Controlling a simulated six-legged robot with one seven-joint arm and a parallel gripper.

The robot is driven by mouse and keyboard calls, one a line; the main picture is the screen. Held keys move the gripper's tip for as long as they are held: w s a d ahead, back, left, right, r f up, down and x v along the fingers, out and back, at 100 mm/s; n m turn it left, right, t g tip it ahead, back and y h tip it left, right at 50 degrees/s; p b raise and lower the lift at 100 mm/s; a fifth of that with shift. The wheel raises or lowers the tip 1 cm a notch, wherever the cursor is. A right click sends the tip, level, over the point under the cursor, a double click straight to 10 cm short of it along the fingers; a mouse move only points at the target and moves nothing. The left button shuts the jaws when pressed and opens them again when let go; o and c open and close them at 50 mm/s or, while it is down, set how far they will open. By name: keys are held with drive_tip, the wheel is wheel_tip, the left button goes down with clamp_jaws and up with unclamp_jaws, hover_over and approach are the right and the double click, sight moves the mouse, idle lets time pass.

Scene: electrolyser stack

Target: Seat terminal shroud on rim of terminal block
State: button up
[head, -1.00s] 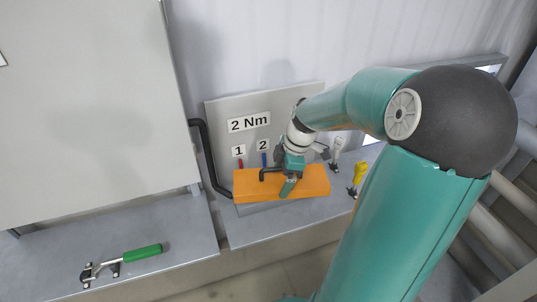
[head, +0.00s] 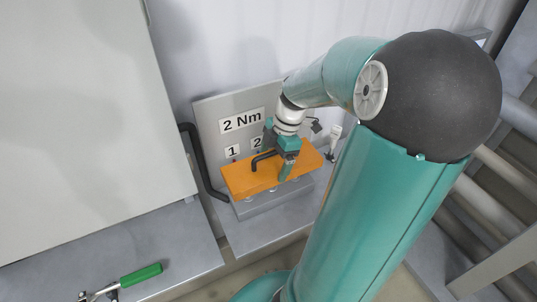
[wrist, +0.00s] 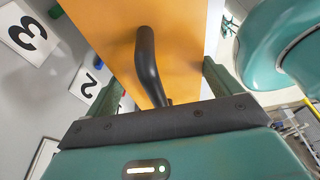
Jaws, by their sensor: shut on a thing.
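The terminal shroud is an orange box-like cover (head: 240,183) with a bent black handle (wrist: 147,60). My gripper (head: 284,166) is shut on the shroud, one finger down its front face. In the wrist view the fingers (wrist: 163,88) lie on either side of the orange shroud (wrist: 190,35). The grey terminal block (head: 262,207) shows below the shroud's lower edge, with several small pale round parts along its top. The shroud looks to be over the block with a gap at the front. Whether it touches the rim at the back is hidden.
A grey back panel (head: 208,118) carries a "2 Nm" label (head: 242,120) and numbered tags. A black cable (head: 196,160) runs at the left. A large pale cabinet (head: 80,110) stands further left. A green-handled tool (head: 140,275) lies on the ledge. A white-headed tool (head: 334,135) is at right.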

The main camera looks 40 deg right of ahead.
sight(276, 161)
drive_tip(key=shift+w+d+f, duration=0.1)
drive_tip(key=shift+w+d, duration=0.05)
drive_tip(key=shift+w, duration=0.25)
drive_tip(key=shift+s, duration=0.35)
drive_tip(key=shift+w, duration=0.2)
drive_tip(key=shift+s+f, duration=0.15)
drive_tip(key=shift+s, duration=0.05)
drive_tip(key=shift+w+f, duration=0.15)
drive_tip(key=shift+f, duration=2.15)
drive_tip(key=shift+f, duration=1.9)
